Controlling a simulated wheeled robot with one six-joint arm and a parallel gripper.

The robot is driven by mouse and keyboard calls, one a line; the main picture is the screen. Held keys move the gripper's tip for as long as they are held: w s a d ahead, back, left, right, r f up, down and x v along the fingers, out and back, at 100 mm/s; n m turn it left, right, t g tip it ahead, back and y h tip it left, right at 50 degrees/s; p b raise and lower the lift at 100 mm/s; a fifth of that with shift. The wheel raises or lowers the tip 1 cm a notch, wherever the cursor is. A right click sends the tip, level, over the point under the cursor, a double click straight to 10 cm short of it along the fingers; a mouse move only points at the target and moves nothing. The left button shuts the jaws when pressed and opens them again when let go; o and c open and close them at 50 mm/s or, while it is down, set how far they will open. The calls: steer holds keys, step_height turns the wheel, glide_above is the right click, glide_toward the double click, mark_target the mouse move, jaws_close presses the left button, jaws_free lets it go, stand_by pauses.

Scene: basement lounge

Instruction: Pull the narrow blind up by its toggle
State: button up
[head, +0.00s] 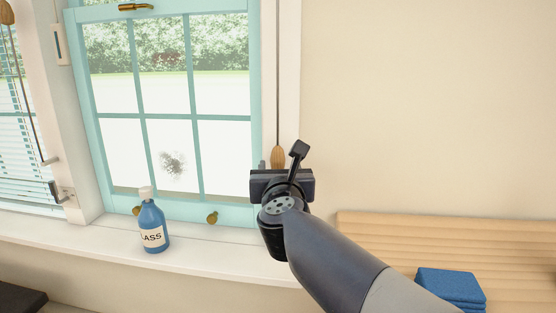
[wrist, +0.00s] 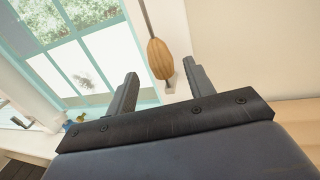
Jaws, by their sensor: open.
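A wooden toggle (head: 278,156) hangs upright on a dark cord along the white trim right of the teal window. It also shows in the wrist view (wrist: 160,58). My gripper (wrist: 160,72) is open, its two fingers on either side of the toggle's lower part in that view; I see no contact, and depth is hard to judge. In the head view my gripper (head: 281,180) is just below the toggle and hides what lies behind it. A slatted blind (head: 22,150) covers the window at far left. No blind shows at the top of the toggle's cord, which leaves the picture.
A blue bottle (head: 152,228) with a white cap stands on the white sill (head: 190,245). A second wooden toggle (head: 7,13) hangs at the top left. A slatted wooden surface (head: 380,232) with folded blue cloth (head: 450,286) is at right. The wall above is bare.

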mark_target(278, 159)
steer(key=s, duration=0.4)
steer(key=shift+s+p, duration=0.3)
steer(key=shift+s, duration=0.05)
steer(key=shift+w, duration=0.15)
steer(key=w+b, duration=0.1)
steer(key=w, duration=0.9)
steer(key=shift+w, duration=0.3)
steer(key=shift+r, duration=0.2)
steer(key=shift+s, duration=0.1)
